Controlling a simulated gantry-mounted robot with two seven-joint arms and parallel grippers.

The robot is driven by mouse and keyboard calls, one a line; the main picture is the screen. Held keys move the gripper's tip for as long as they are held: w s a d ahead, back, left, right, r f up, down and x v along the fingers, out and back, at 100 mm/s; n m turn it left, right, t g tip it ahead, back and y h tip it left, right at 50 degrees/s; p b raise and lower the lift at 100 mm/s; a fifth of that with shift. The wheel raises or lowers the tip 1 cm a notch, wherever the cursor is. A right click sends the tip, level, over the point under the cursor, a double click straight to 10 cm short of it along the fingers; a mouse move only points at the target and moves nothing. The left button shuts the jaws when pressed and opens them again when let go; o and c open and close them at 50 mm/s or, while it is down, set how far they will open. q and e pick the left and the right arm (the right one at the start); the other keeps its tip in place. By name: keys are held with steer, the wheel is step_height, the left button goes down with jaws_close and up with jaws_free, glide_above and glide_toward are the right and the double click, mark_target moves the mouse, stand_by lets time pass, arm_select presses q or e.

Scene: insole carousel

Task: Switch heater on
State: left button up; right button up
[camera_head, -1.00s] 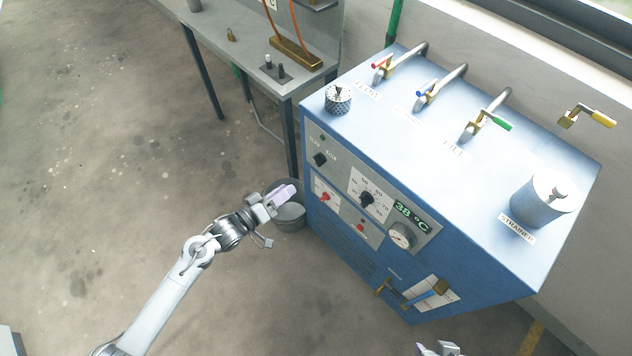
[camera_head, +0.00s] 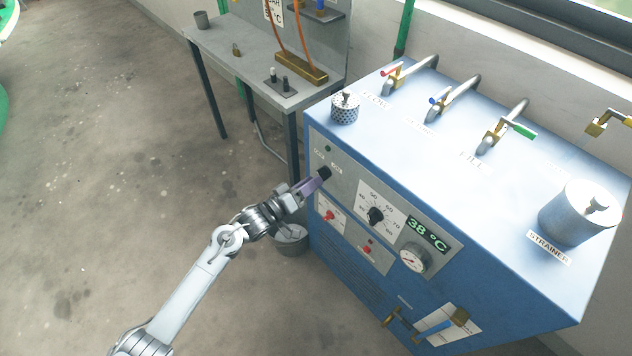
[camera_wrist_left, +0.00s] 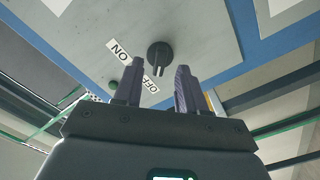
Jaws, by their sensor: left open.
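The blue heater cabinet (camera_head: 355,151) has a grey panel with a black rotary knob (camera_head: 324,173) at its upper left. In the left wrist view the knob (camera_wrist_left: 159,54) lies just beyond the fingertips, between an ON label (camera_wrist_left: 119,50) and an OFF label (camera_wrist_left: 150,91); its grip end points down toward the OFF side. My left gripper (camera_head: 316,183) is at the knob with its purple fingers apart. In the wrist view the open fingers (camera_wrist_left: 157,76) are empty; I cannot tell whether they touch the knob. My right gripper is out of view.
The panel also has a temperature dial (camera_head: 376,215), a red switch (camera_head: 328,215), a 38 °C display (camera_head: 428,234) and a gauge (camera_head: 414,260). A bucket (camera_head: 291,240) stands below my left gripper. A grey bench (camera_head: 225,60) stands behind left. Valves line the cabinet top.

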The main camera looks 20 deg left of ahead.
mark_target(323, 173)
arm_select(q)
steer(key=shift+x, duration=1.3)
jaws_close()
